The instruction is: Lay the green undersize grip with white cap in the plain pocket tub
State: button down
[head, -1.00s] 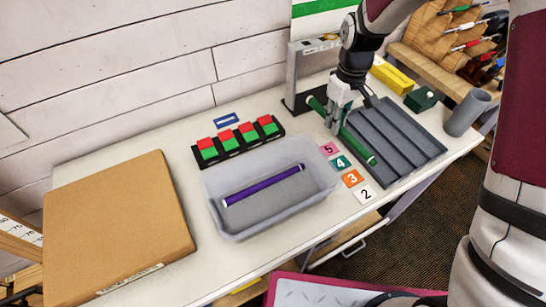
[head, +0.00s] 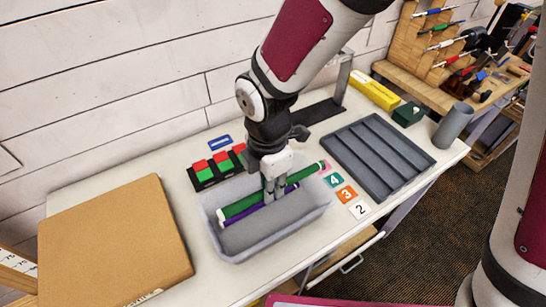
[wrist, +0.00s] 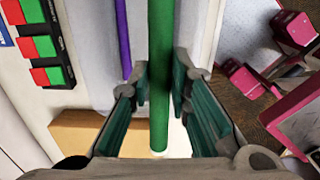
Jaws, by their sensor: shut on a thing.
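My gripper (head: 272,192) is shut on the green grip (head: 305,172) and holds it over the grey translucent plain tub (head: 250,238). The green grip's left end shows a white cap, inside the tub's outline. Its right end overlaps the tub's back right rim. How far it is above the tub floor is hard to tell. In the wrist view, the green grip (wrist: 160,75) runs between the fingers.
The grey grooved tray (head: 375,155) at right is empty. Number cards (head: 346,194) lie between tray and tub. Red-and-green blocks (head: 212,168) stand behind the tub. A cardboard box (head: 115,245) lies at left. A grey cup (head: 454,126) stands far right.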

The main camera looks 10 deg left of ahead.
notch_tip(320, 180, down, 11)
jog(key=b, duration=0.6)
dwell(0.3)
dwell(0.5)
jog(key=c, duration=1.4)
grip_release()
jog(key=shift+r+p, duration=3.45)
jog(key=shift+r, duration=1.6)
